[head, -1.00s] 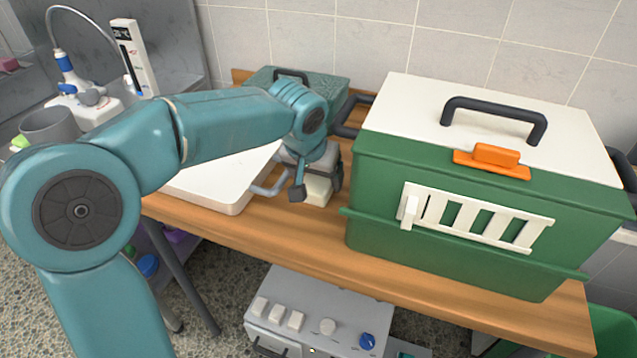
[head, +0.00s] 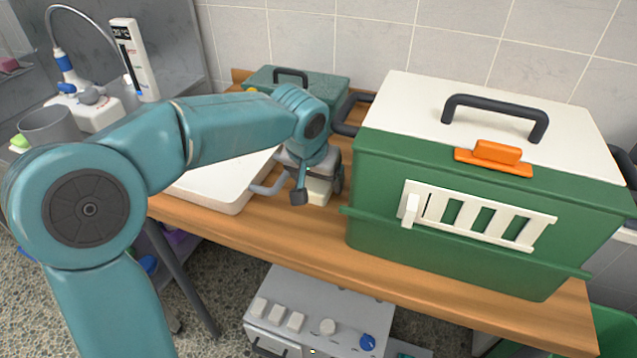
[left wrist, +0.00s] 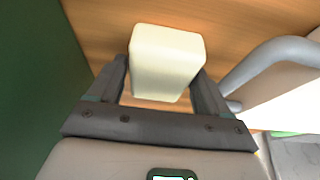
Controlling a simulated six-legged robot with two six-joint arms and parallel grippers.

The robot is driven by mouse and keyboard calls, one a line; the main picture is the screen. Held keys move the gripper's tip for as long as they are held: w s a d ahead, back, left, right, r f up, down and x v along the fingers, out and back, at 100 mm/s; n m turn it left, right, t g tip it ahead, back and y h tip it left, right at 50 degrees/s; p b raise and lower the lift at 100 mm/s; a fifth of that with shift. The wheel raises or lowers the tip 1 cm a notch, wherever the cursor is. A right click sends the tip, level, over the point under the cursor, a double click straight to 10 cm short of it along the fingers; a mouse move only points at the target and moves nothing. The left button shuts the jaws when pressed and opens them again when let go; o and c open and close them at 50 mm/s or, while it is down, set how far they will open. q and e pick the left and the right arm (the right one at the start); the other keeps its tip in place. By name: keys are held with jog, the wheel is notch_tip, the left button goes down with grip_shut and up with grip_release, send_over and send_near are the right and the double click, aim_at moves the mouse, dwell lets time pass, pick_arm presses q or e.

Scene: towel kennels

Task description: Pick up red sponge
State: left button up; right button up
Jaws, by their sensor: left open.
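No clearly red sponge shows near my gripper. A small pinkish-red item (head: 9,65) lies at the far left edge of the head view, too small to identify. My left gripper (head: 319,188) is open over the wooden table, beside the green kennel. Its fingers stand on either side of a pale cream block (left wrist: 166,60), which also shows in the head view (head: 317,194). I cannot tell whether the fingers touch the block. My right gripper is out of view.
The large green kennel (head: 440,250) with a white lid stands close right of the gripper. A white tray (head: 215,190) with a grey handle lies close left. A smaller green case (head: 330,88) is behind. A grey control box (head: 330,310) sits below the table's front edge.

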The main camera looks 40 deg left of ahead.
pick_arm(q)
jog(key=c, duration=0.8)
jog(key=shift+r, duration=0.1)
